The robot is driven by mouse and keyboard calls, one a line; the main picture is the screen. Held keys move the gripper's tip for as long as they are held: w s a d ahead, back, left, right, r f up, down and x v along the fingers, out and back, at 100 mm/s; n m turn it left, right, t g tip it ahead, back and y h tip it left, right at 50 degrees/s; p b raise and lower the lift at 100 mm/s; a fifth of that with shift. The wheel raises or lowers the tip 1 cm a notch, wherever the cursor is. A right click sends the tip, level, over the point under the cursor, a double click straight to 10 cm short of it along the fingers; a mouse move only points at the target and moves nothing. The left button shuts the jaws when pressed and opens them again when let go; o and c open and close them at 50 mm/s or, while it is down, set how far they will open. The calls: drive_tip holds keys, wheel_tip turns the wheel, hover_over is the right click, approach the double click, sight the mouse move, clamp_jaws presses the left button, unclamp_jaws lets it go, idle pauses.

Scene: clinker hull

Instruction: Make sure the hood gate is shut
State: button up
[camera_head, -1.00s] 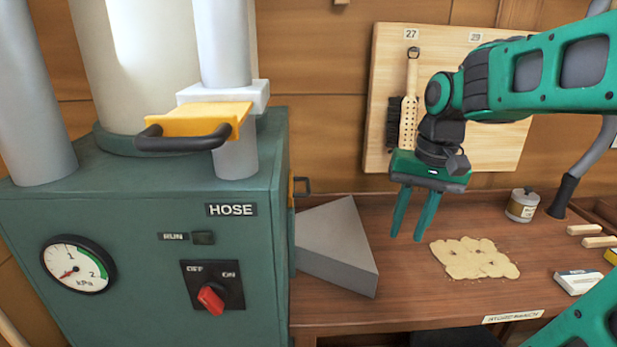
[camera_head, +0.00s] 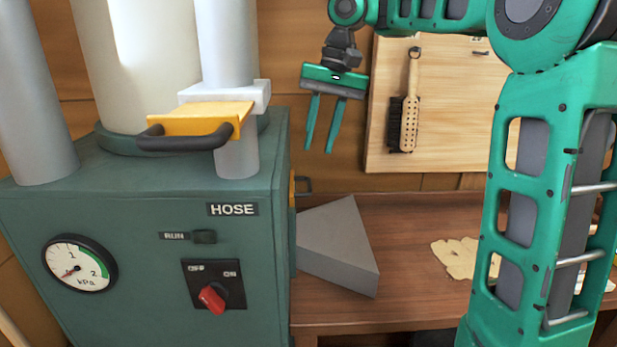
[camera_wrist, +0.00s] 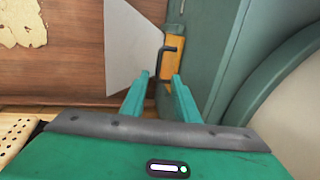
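The green cabinet (camera_head: 150,225) has a small yellow gate plate (camera_head: 292,190) with a dark handle (camera_head: 304,185) on its right side, just above the grey wedge-shaped hood (camera_head: 338,247). In the wrist view that yellow plate (camera_wrist: 174,62) and its dark handle (camera_wrist: 167,48) lie ahead of the fingers, beside the hood (camera_wrist: 128,45). How far the plate is slid in, I cannot tell. My gripper (camera_head: 319,150) is open and empty, in the air right of the hose duct; its fingers also show in the wrist view (camera_wrist: 160,78), apart from the handle.
A larger yellow gate (camera_head: 205,119) with a black handle sticks out from the white collar of the duct above the HOSE label. A red switch (camera_head: 212,298) and a gauge (camera_head: 78,264) are on the cabinet front. A brush (camera_head: 408,108) hangs on the wall board.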

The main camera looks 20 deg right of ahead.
sight(309, 185)
drive_tip(key=shift+w+a+f, duration=0.1)
drive_tip(key=shift+a+f, duration=0.15)
drive_tip(key=shift+f, duration=1.3)
drive_tip(key=shift+w+a+f, duration=0.1)
drive_tip(key=shift+a+f, duration=0.15)
drive_tip(key=shift+f, duration=1.3)
drive_tip(key=shift+w+a+f, duration=0.1)
drive_tip(key=shift+a+f, duration=0.15)
drive_tip(key=shift+f, duration=1.3)
clamp_jaws()
